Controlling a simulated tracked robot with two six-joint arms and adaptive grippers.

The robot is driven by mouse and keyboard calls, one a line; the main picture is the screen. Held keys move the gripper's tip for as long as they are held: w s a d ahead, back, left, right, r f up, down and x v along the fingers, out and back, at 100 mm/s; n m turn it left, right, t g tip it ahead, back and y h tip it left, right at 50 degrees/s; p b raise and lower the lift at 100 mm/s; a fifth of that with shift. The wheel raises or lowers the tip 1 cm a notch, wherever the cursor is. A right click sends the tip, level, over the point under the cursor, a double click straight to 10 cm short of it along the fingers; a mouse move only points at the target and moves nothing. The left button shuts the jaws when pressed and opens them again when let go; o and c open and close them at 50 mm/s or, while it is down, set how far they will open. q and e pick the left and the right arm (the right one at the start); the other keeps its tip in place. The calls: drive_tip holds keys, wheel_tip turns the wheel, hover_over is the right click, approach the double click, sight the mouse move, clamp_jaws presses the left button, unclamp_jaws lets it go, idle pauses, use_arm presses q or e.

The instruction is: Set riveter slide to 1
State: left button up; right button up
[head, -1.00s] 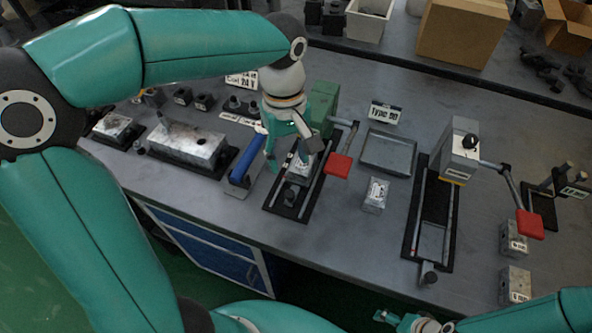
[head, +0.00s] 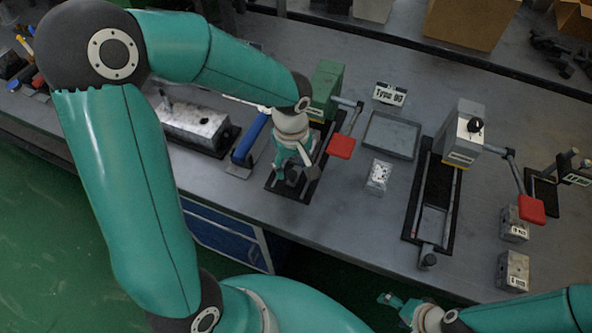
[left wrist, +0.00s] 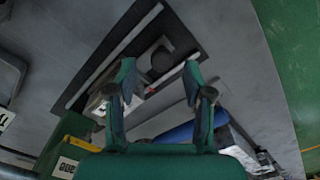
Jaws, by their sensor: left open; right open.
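A green machine (head: 326,86) with a red-ended lever (head: 341,147) has a black slide track (head: 312,186) running toward the table's front edge. Whether this or the grey machine (head: 464,135) is the riveter I cannot tell. My left gripper (head: 294,170) is open over the near part of that track and hides much of it. In the left wrist view, the open fingers (left wrist: 158,74) point at the slide, with a dark round knob (left wrist: 161,58) beyond and between the tips. A light metal block (left wrist: 96,103) is partly hidden by the left finger. My right gripper (head: 392,300) is open, low in front.
A blue handle (head: 250,138) stands left of the track. A shallow grey tray (head: 389,137) and a small labelled block (head: 378,177) lie to its right. The grey machine's lever has a red end (head: 531,209).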

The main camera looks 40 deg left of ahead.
use_arm(q)
drive_tip(key=shift+f, duration=1.1)
clamp_jaws()
